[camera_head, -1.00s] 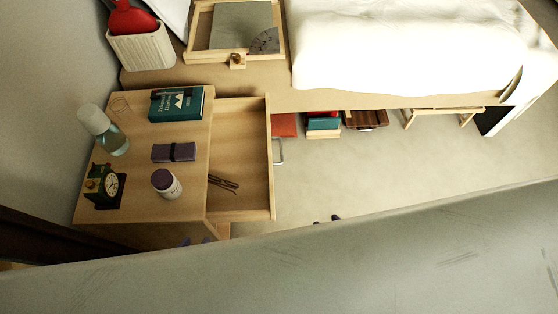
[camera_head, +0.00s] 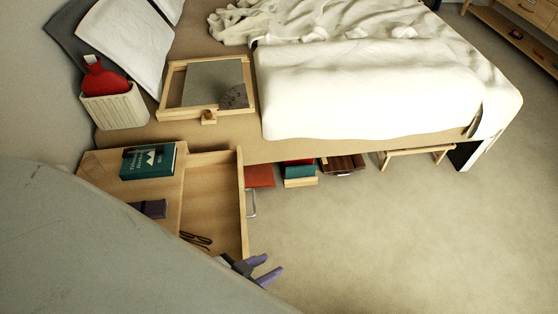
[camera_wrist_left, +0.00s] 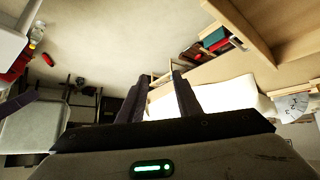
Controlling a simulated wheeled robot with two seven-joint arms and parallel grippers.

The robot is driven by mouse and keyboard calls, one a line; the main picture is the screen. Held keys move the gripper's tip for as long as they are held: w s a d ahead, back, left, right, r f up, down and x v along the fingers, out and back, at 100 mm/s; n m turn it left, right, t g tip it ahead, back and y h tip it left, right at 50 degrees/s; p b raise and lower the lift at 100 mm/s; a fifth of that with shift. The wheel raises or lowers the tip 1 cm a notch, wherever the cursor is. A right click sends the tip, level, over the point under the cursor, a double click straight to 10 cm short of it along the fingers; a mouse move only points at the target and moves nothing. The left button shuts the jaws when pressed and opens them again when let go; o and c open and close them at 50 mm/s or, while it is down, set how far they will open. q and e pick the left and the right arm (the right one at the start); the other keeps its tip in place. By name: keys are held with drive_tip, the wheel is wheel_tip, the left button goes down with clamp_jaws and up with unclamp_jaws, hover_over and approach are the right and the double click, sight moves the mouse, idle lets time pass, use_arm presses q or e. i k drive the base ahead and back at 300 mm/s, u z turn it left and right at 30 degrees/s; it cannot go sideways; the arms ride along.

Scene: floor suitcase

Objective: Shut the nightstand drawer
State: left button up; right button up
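The light wood nightstand (camera_head: 165,190) stands at the left in the head view, partly hidden behind my grey arm. Its drawer (camera_head: 216,190) is pulled out toward the right, and glasses (camera_head: 196,240) lie in it. The drawer's front panel (camera_head: 241,200) faces the floor. My left gripper (camera_head: 264,269) is by the near end of that panel, purple fingers apart, empty. Contact with the panel cannot be told. In the left wrist view the open fingers (camera_wrist_left: 160,95) show, with the drawer's wood (camera_wrist_left: 240,28) at upper right. A purple piece at that view's left edge may be my right gripper (camera_wrist_left: 16,103).
A green book (camera_head: 148,161) and a dark purple case (camera_head: 152,209) lie on the nightstand. The bed (camera_head: 370,95) stands behind, with a wooden tray (camera_head: 161,97) on it. Books (camera_head: 299,172) sit under the bed. Floor right of the drawer is clear.

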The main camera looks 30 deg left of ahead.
sight(214, 208)
drive_tip(key=z, duration=0.05)
drive_tip(key=i, duration=1.55)
drive_tip(key=z, duration=1.45)
drive_tip(key=i, duration=1.15)
drive_tip(key=u, duration=3.65)
drive_tip(key=k, duration=0.55)
drive_tip(key=u, duration=1.4)
drive_tip(key=i, duration=0.5)
drive_tip(key=u, duration=0.05)
